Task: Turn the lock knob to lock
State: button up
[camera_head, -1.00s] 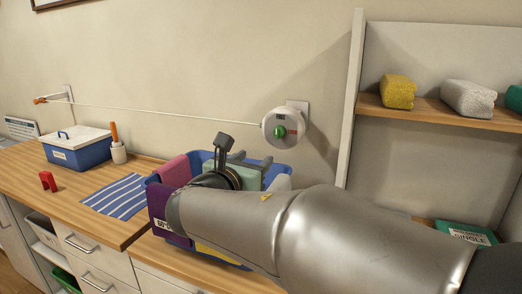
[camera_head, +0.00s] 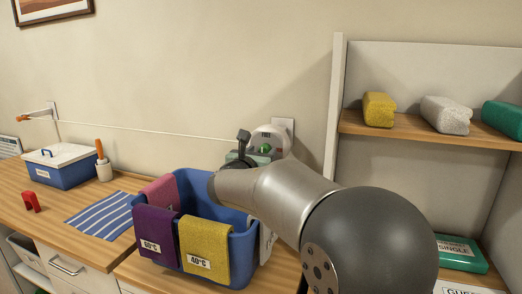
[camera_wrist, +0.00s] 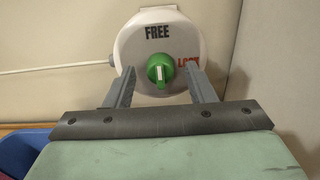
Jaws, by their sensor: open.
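The lock knob (camera_wrist: 160,70) is green with a pale pointer mark, on a round white wall housing (camera_wrist: 135,45). Its mark stands upright toward the word FREE (camera_wrist: 158,32); the red LOCK label (camera_wrist: 188,64) is to its right, partly hidden by a finger. The knob also shows in the head view (camera_head: 265,148), low on the housing (camera_head: 268,136). My gripper (camera_wrist: 160,88) is open, with one finger on each side of the knob and a visible gap to it. Whether the fingertips reach knob depth I cannot tell. In the head view my arm hides most of the gripper.
A white cord (camera_head: 150,130) runs along the wall from the housing to a left bracket (camera_head: 40,114). A blue basket (camera_head: 247,258) with hanging cloths stands below my arm.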

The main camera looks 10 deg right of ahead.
jog(key=shift+w+d, duration=0.25)
jog(key=shift+w, duration=0.15)
jog(key=shift+c, duration=0.3)
jog(key=c, duration=0.9)
jog(key=shift+f+m+b, duration=0.15)
jog(key=shift+m+b, duration=0.15)
jog(key=shift+b, duration=0.15)
jog(key=shift+s+d+f+m+b, duration=0.1)
jog(key=shift+m+b, duration=4.25)
jog(key=shift+b, duration=1.05)
jog(key=shift+s+d+f+m+b, duration=0.1)
jog(key=shift+m+b, duration=4.25)
jog(key=shift+b, duration=1)
jog(key=shift+r, duration=0.1)
